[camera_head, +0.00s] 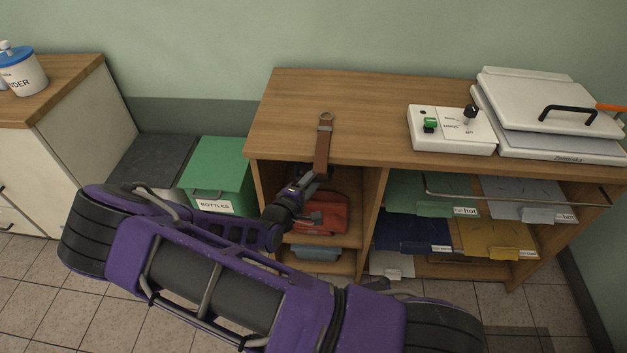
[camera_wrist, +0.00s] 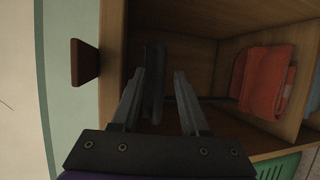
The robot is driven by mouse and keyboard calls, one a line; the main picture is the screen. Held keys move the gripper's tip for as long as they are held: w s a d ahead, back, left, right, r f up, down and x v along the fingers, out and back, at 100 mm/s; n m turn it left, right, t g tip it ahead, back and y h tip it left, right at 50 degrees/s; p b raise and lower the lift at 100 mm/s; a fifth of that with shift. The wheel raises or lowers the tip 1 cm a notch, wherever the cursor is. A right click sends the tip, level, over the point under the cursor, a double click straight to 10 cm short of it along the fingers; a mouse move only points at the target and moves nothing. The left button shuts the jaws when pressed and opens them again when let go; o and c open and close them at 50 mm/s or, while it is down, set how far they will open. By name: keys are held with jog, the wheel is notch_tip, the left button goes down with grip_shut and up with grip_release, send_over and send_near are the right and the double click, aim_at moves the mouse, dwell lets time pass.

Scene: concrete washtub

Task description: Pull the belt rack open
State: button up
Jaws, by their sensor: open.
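My gripper (camera_head: 318,176) is at the front of the cabinet's left upper compartment, just below the top's front edge. In the wrist view my gripper (camera_wrist: 159,72) has its two fingers apart and nothing is clearly held. A dark upright bar (camera_wrist: 154,70) shows between and beyond the fingers; it may be the belt rack, but I cannot tell if the fingers touch it. In the head view the rack is not clearly visible behind my arm. A brown strap with a metal ring (camera_head: 323,145) lies on the wooden top and reaches its front edge.
Folded red cloth (camera_head: 325,213) lies in the compartment; it also shows in the wrist view (camera_wrist: 268,80). A green bottles bin (camera_head: 218,172) stands left of the cabinet. A white control box (camera_head: 450,130) and a press (camera_head: 545,115) stand on the top. Coloured trays fill the right shelves.

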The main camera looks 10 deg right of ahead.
grip_shut()
dwell(1.5)
